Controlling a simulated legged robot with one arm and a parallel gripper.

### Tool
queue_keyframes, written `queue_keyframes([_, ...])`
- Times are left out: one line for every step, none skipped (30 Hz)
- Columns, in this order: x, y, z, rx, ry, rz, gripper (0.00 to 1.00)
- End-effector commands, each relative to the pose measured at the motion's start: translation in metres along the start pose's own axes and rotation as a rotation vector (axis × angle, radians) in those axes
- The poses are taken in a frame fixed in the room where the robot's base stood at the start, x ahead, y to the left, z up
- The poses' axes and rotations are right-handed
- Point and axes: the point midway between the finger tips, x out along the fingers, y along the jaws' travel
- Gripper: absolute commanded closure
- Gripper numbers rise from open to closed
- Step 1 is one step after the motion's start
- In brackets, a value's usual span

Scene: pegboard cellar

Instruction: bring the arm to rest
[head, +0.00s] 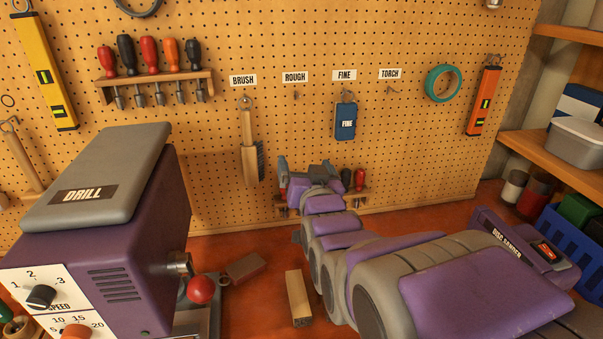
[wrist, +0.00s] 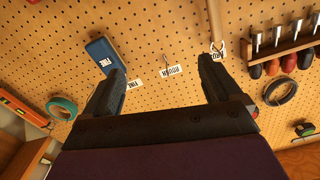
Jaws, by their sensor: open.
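My arm reaches from the lower right of the head view toward the pegboard (head: 420,165). My gripper (head: 305,170) is at its far end, low in front of the board, below the ROUGH label (head: 295,77). In the wrist view, turned upside down, my gripper (wrist: 163,80) has its two dark fingers wide apart with nothing between them. The hook by the ROUGH label (wrist: 172,70) is bare. The blue FINE block (head: 345,122) hangs on its hook; it also shows beside a finger in the wrist view (wrist: 104,58). My arm hides part of the bench.
The purple drill (head: 130,225) stands at left, with a red knob (head: 201,289). A wooden block (head: 298,297) and a brown block (head: 245,267) lie on the bench between drill and arm. The brush (head: 250,150) hangs left of my gripper. The disc sander (head: 525,245) is at right.

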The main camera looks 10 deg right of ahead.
Motion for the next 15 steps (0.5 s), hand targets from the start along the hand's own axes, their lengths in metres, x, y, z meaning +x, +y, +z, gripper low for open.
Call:
queue_keyframes([-0.002, -0.001, 0.002, -0.001, 0.001, -0.001, 0.09])
queue_keyframes([-0.003, -0.001, 0.002, -0.001, 0.0, -0.001, 0.09])
queue_keyframes([-0.004, -0.001, 0.002, -0.001, -0.003, 0.0, 0.09])
queue_keyframes([-0.004, -0.001, 0.003, -0.002, -0.008, 0.001, 0.09])
queue_keyframes([-0.005, 0.0, 0.004, -0.003, -0.017, 0.003, 0.09])
queue_keyframes([-0.007, 0.001, 0.008, -0.005, -0.038, 0.007, 0.09])
queue_keyframes([-0.009, 0.002, 0.012, -0.007, -0.062, 0.011, 0.09])
queue_keyframes([-0.011, 0.004, 0.017, -0.01, -0.089, 0.017, 0.09])
queue_keyframes([-0.015, 0.006, 0.026, -0.016, -0.133, 0.025, 0.09])
queue_keyframes([-0.019, 0.008, 0.033, -0.02, -0.173, 0.032, 0.09])
queue_keyframes([-0.024, 0.01, 0.042, -0.025, -0.216, 0.039, 0.09])
queue_keyframes([-0.032, 0.013, 0.053, -0.031, -0.278, 0.049, 0.09])
queue_keyframes([-0.039, 0.016, 0.063, -0.036, -0.329, 0.058, 0.09])
queue_keyframes([-0.046, 0.018, 0.072, -0.042, -0.38, 0.066, 0.09])
queue_keyframes([-0.056, 0.022, 0.084, -0.049, -0.446, 0.076, 0.09])
